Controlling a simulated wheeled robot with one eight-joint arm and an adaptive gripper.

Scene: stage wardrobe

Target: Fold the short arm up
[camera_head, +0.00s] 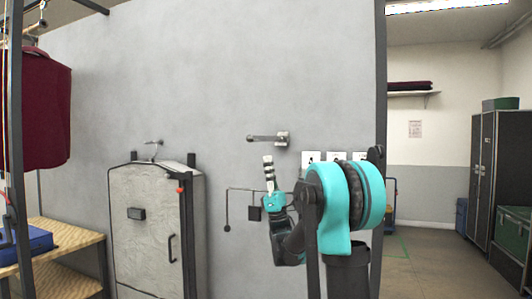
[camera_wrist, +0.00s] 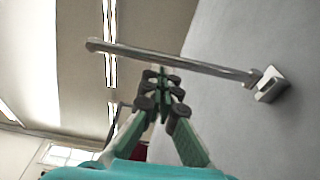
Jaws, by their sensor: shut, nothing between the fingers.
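A short metal arm (camera_head: 262,138) sticks out from a small pale bracket (camera_head: 282,139) on the grey wall. In the wrist view the arm (camera_wrist: 180,60) runs from the bracket (camera_wrist: 269,84) at right to a rounded free end at upper left. My gripper (camera_head: 267,160) is raised just below the arm in the head view, fingers pointing up. In the wrist view my gripper (camera_wrist: 160,82) has its fingers together, close to the middle of the arm. The fingers hold nothing. Whether they touch the arm cannot be told.
A thin dark rail (camera_head: 244,189) with hanging pieces is on the wall left of my gripper. White switch plates (camera_head: 311,157) are right of the bracket. A grey padded cabinet (camera_head: 150,230) stands left. Open wall lies above the arm.

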